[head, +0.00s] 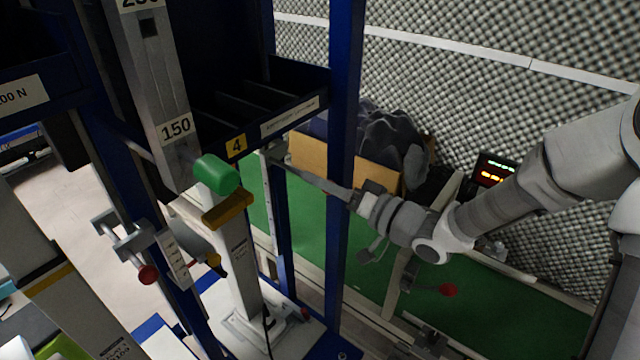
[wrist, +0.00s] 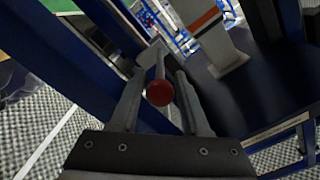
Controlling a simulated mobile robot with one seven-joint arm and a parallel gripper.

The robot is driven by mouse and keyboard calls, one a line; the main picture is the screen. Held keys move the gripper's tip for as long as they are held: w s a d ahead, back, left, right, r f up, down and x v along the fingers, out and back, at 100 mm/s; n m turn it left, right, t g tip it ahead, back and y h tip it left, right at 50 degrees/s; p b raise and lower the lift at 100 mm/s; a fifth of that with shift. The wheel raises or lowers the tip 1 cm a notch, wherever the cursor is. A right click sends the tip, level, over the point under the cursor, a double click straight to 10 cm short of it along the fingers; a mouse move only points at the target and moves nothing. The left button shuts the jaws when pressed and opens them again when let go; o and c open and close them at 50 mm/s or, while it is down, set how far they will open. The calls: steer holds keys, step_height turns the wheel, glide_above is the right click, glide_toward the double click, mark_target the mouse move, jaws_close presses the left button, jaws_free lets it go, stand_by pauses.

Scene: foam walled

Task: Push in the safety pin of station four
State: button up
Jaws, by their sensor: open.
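Station four shows by its yellow label "4" (head: 236,147) on the front edge of a dark blue tray shelf. In the wrist view a round red knob (wrist: 160,93) on a grey rod sits between the two fingers of my gripper (wrist: 160,76); I take it as the safety pin. The fingers stand apart with a gap on either side of the knob. In the head view my gripper (head: 283,160) reaches in from the right, behind the blue post, close under the tray's right part. The red knob there is hidden. How far the pin sticks out, I cannot tell.
A blue post (head: 345,150) stands in front of my gripper. A green handle (head: 216,174) juts out left of it. Other red knobs show at lower left (head: 148,274) and lower right (head: 447,290). A cardboard box (head: 310,160) and a green belt (head: 520,315) lie behind.

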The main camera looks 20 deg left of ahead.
steer(key=shift+w+a, duration=0.1)
steer(key=shift+a, duration=0.1)
jaws_close()
stand_by(1.4)
